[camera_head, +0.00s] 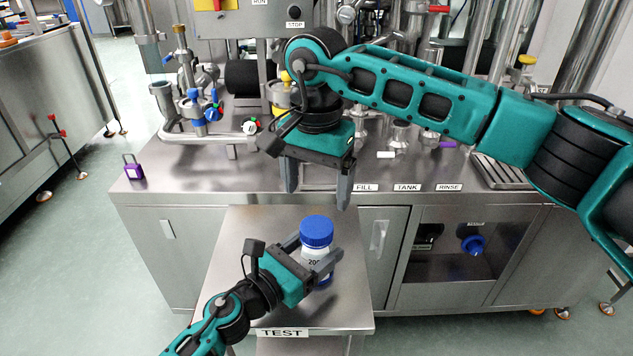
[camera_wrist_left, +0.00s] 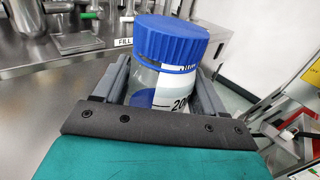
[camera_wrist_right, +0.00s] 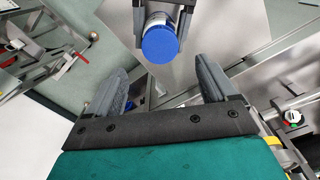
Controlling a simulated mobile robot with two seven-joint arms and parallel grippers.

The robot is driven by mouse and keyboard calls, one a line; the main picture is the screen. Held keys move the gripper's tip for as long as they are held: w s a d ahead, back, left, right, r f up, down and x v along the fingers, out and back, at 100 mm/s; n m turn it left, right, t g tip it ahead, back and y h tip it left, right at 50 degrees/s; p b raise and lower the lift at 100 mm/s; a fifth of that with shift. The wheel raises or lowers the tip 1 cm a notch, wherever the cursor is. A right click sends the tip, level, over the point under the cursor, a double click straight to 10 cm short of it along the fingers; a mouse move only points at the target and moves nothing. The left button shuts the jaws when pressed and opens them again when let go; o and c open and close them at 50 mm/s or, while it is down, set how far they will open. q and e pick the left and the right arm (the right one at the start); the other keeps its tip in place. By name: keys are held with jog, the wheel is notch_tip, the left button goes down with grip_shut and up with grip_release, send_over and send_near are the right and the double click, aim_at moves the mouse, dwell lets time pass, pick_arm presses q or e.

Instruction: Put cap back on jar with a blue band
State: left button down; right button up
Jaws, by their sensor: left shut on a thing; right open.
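The clear jar (camera_head: 314,258) with a white label and a patch of blue low on its side is upright over the small steel table. Its blue ribbed cap (camera_head: 316,231) sits on its top; I cannot tell whether it is screwed tight. My left gripper (camera_head: 320,252) is shut around the jar body below the cap. The left wrist view shows the cap (camera_wrist_left: 171,40) above the jar glass (camera_wrist_left: 165,86) between the fingers. My right gripper (camera_head: 316,190) is open and empty, above and behind the cap. The right wrist view shows the cap (camera_wrist_right: 159,44) beyond its open fingers.
The small steel table (camera_head: 240,250) bears a TEST label (camera_head: 283,333) at its front. Behind it a steel counter (camera_head: 215,180) carries pipes, valves and FILL, TANK and RINSE labels. A purple padlock-like item (camera_head: 134,167) stands at the counter's left end.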

aim_at(317, 226)
jog(key=shift+n, duration=0.5)
jog(key=shift+f, duration=4)
